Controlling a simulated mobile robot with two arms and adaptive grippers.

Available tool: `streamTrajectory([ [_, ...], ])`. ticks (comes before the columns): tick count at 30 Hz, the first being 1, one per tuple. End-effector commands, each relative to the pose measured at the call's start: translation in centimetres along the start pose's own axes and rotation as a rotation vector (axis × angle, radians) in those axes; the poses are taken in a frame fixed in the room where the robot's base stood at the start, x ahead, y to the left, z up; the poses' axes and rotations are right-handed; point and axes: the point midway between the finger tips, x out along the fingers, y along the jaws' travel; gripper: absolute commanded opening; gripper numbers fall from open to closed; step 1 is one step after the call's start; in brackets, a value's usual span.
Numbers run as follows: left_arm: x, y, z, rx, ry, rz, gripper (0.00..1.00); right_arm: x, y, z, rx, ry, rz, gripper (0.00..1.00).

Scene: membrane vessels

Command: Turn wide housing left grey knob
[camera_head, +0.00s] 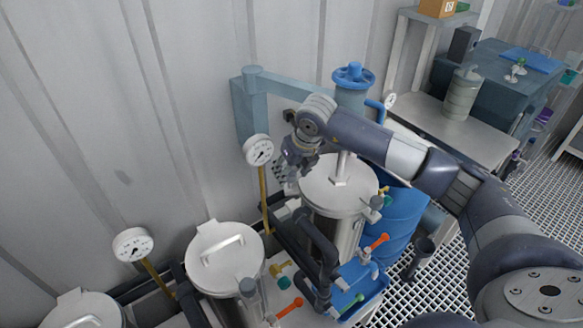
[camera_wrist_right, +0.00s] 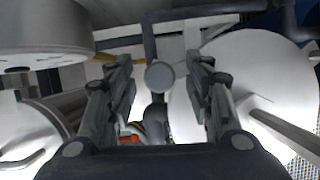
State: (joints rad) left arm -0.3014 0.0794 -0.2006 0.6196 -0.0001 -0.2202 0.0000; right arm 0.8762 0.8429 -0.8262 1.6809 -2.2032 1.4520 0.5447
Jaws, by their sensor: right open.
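My right gripper (camera_head: 291,178) points down between the round-lidded housings, beside the wide white-lidded housing (camera_head: 340,188). In the right wrist view its two fingers (camera_wrist_right: 160,90) are apart, with nothing held between them. A round grey knob (camera_wrist_right: 160,76) shows between the fingers, end-on, and seems a little beyond the tips; I see no contact. In the head view the gripper hides the area below it, so I cannot match this knob there for sure. Other grey knobs show at the housing's right side (camera_head: 376,202) and by the nearer lid (camera_head: 247,287). My left gripper is not in view.
A second lidded housing (camera_head: 225,258) stands nearer. Pressure gauges (camera_head: 258,150) (camera_head: 132,244) rise on brass stems by the wall.

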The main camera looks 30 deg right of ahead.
Motion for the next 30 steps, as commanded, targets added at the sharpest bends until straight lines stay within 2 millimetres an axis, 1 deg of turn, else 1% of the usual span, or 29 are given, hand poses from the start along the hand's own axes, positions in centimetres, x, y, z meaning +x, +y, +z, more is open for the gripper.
streamTrajectory([
  [8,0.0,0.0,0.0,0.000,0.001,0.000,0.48,0.2,0.0,0.0,0.000,0.000,0.001,0.48],
  [9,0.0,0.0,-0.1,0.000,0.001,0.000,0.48,0.2,0.0,0.0,0.000,0.000,0.001,0.39],
  [11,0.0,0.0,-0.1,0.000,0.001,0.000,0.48,0.2,0.0,0.0,0.000,0.000,0.001,0.25],
  [12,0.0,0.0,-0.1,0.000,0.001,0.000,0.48,0.2,0.0,0.0,0.000,0.000,0.001,0.16],
  [14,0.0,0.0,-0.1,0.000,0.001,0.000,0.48,0.2,0.0,0.0,0.000,0.000,0.001,0.04],
  [23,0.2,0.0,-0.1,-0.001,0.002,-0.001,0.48,0.2,0.1,0.0,0.015,0.000,-0.005,0.04],
  [30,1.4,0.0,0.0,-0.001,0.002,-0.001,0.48,0.4,0.2,0.0,0.113,-0.002,-0.046,0.04],
])
